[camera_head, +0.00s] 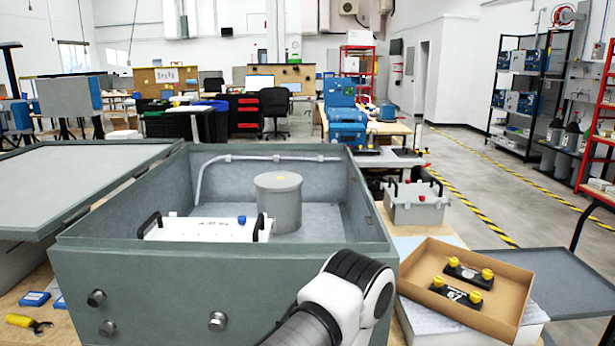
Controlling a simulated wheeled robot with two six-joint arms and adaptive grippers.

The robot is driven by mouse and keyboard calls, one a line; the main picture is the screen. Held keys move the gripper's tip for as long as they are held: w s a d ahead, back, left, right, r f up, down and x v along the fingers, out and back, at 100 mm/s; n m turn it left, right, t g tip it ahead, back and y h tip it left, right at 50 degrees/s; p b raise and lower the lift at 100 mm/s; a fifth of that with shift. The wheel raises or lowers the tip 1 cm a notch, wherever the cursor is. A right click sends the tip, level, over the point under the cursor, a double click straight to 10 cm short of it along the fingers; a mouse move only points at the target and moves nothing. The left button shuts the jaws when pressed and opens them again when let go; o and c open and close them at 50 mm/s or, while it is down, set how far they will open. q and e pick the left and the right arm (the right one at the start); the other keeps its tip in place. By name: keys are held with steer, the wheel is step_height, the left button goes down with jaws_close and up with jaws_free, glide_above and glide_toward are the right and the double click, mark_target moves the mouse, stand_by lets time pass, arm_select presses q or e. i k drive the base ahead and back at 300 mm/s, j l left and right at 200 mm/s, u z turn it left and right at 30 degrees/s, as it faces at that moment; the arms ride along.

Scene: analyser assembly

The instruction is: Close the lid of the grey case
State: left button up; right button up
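The grey case (170,285) stands open on the table, with its open top facing up. Its lid (75,185) is swung out to the left and lies nearly flat beside the case's left wall. Inside the case are a white box (200,229) with black handles and a blue knob, a grey cylinder (279,203) and a pale tube (205,172) along the back wall. One of my arm links shows in front of the case's lower right corner and hides part of its front wall. Neither of my grippers shows.
A cardboard tray (412,268) with two black parts with yellow knobs sits to the right. Behind it stands a smaller grey box (414,203) with black handles. Blue items (35,298) and a yellow-handled tool (22,321) lie at front left, near the lid.

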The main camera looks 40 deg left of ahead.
mark_target(44, 183)
steer(key=u, duration=2.7)
steer(key=k+z, duration=0.1)
steer(key=k, duration=0.6)
steer(key=i+j+z, duration=0.15)
steer(key=z, duration=0.25)
steer(key=i+j+z, duration=0.1)
steer(key=j+z, duration=0.15)
steer(key=z, duration=0.2)
steer(key=j+z, duration=0.25)
steer(key=z, duration=0.15)
steer(key=j+z, duration=0.4)
steer(key=i+l, duration=0.05)
steer(key=i, duration=0.05)
